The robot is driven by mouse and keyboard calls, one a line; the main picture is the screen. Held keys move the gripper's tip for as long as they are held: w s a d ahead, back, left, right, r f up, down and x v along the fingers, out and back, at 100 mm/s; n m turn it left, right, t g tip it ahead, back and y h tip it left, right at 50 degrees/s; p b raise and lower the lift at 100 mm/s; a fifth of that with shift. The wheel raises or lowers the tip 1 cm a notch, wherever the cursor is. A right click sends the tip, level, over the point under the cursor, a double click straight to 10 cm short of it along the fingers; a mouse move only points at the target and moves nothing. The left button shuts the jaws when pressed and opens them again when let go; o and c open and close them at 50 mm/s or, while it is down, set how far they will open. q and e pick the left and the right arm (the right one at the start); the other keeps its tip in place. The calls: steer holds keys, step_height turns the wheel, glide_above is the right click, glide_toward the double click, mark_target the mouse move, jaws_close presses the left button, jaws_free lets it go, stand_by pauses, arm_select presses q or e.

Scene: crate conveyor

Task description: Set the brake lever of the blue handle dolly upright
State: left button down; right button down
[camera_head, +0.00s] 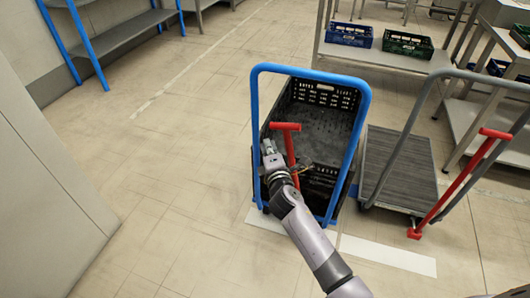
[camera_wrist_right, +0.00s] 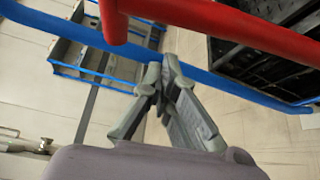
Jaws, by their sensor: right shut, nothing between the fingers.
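The blue handle dolly stands in the middle of the head view, its tall blue handle (camera_head: 362,120) facing me. Its red brake lever (camera_head: 290,150) rises inside the handle frame with its T-shaped grip at the top; it looks close to upright, leaning slightly left. My right gripper (camera_head: 266,146) is shut and empty, just left of the lever and below its grip. In the right wrist view the shut fingertips (camera_wrist_right: 168,68) are below the red lever grip (camera_wrist_right: 225,25), near the blue handle (camera_wrist_right: 205,75). I cannot tell whether they touch either. My left gripper is not in view.
Black crates (camera_head: 318,105) sit on the blue handle dolly. A grey handle dolly (camera_head: 400,165) with a tilted red lever (camera_head: 465,182) stands close on the right. Shelves (camera_head: 385,58) with crates are behind. Floor on the left is clear.

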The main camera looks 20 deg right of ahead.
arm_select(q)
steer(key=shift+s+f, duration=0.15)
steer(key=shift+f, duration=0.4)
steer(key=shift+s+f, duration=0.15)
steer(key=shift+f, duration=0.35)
arm_select(e)
steer(key=shift+s+d+r, duration=0.2)
steer(key=shift+s+d, duration=0.1)
steer(key=shift+d, duration=0.25)
steer(key=shift+s+d+r, duration=0.15)
steer(key=shift+s+d, duration=0.1)
steer(key=shift+d, duration=0.3)
